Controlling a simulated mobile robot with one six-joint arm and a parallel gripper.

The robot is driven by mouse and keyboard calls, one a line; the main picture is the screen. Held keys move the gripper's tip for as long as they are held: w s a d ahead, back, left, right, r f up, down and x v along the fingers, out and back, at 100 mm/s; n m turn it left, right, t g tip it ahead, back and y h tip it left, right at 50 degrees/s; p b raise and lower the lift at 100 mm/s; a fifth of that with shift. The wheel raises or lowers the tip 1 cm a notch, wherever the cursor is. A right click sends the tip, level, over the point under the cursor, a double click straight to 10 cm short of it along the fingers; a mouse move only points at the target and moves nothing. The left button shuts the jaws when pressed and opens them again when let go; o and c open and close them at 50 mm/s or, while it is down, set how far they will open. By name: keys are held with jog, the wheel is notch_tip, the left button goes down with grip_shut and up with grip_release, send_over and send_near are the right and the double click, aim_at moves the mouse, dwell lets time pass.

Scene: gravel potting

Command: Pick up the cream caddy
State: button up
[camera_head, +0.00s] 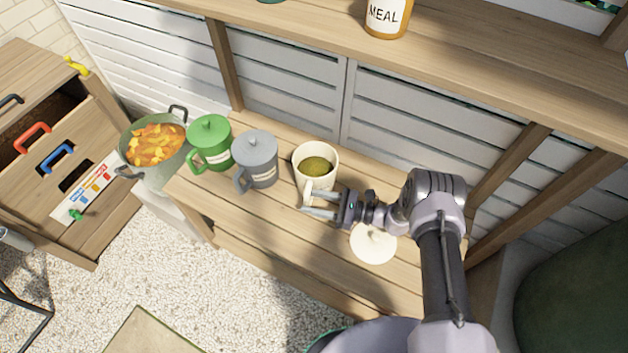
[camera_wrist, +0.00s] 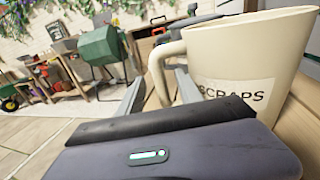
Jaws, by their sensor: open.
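The cream caddy (camera_head: 315,172) stands upright and uncovered on the wooden bench, with green-brown contents showing inside. In the wrist view the cream caddy (camera_wrist: 245,60) fills the right side, with a label reading "SCRAPS" and its handle (camera_wrist: 160,70) facing my gripper. My gripper (camera_head: 308,203) is open at the front of the caddy, by its handle. In the wrist view its fingers (camera_wrist: 160,92) reach forward at either side of the handle's lower part. Whether they touch it I cannot tell. A cream lid (camera_head: 373,246) lies on the bench below my wrist.
A grey lidded caddy (camera_head: 256,160) and a green lidded caddy (camera_head: 211,143) stand left of the cream one. A pot of orange chunks (camera_head: 157,147) is further left. A shelf with a jar labelled "MEAL" (camera_head: 388,16) is above the bench (camera_head: 245,222).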

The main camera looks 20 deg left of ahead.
jog(key=shift+s+a, duration=0.2)
jog(key=shift+a, duration=0.75)
grip_shut()
dwell(0.6)
